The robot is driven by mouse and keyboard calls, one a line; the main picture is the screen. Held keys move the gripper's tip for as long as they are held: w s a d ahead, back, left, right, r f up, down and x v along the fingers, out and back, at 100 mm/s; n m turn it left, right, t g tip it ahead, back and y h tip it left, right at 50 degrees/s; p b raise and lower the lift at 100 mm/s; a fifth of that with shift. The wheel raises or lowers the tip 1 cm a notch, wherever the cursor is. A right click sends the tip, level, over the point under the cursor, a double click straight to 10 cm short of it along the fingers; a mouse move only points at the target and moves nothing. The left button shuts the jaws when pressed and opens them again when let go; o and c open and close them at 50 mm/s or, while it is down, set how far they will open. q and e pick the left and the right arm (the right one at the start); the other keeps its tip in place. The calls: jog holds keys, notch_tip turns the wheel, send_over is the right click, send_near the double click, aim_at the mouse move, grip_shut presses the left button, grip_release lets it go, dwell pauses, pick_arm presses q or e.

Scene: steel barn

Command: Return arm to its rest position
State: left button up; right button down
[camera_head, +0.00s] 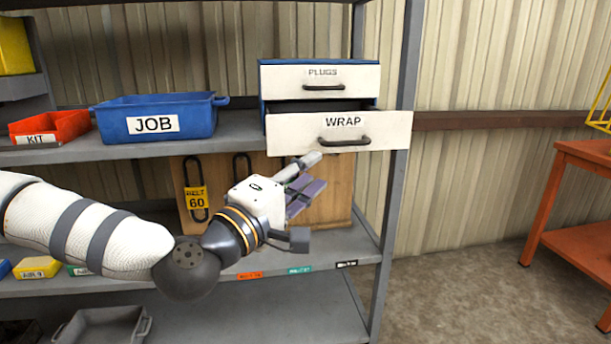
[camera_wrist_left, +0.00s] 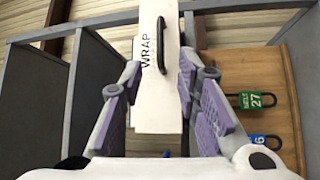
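My left gripper (camera_head: 308,176) is in front of the shelf, just below the pulled-out WRAP drawer (camera_head: 290,135). Its purple-padded fingers are spread apart with nothing between them, as the left wrist view (camera_wrist_left: 160,88) also shows. In that view the WRAP drawer front (camera_wrist_left: 158,105) stands beyond the fingers. Its dark handle (camera_head: 343,142) is clear of the fingers. My left arm reaches in from the left, bent at a dark joint. My right gripper is not in view.
The PLUGS drawer (camera_head: 310,74) above is shut. A blue JOB bin (camera_head: 190,108) and a red KIT bin (camera_head: 72,131) stand on the same shelf. A wooden board (camera_head: 332,205) with belts is behind the gripper. An orange table (camera_head: 578,207) stands right; floor between is clear.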

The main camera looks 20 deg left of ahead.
pick_arm(q)
jog(key=shift+s+f, duration=0.1)
jog(key=shift+s, duration=0.35)
jog(key=s+d+f+m+g+h, duration=0.25)
jog(key=d+f+g, duration=0.3)
jog(key=f, duration=0.65)
jog(key=s+d+f+m+g+p, duration=0.1)
jog(key=s+d+f+m+g, duration=0.2)
jog(key=s+f, duration=0.6)
jog(key=s+d+f+m+g+p, duration=0.1)
jog(key=s+f+m+g, duration=0.1)
jog(key=s+f+g, duration=0.6)
jog(key=s+a+f+m+g+y, duration=0.1)
jog(key=s+a+f+m+y, duration=0.1)
jog(key=s, duration=0.6)
jog(key=s+a+f+m+g+y, duration=0.2)
jog(key=s+a+f, duration=0.3)
jog(key=s, duration=0.3)
jog(key=s+a+f+m+g+y, duration=0.2)
jog(key=s+a+f, duration=0.2)
jog(key=s, duration=0.4)
jog(key=shift+s+a+p, duration=0.3)
jog(key=shift+s+p, duration=0.1)
jog(key=shift+p, duration=0.05)
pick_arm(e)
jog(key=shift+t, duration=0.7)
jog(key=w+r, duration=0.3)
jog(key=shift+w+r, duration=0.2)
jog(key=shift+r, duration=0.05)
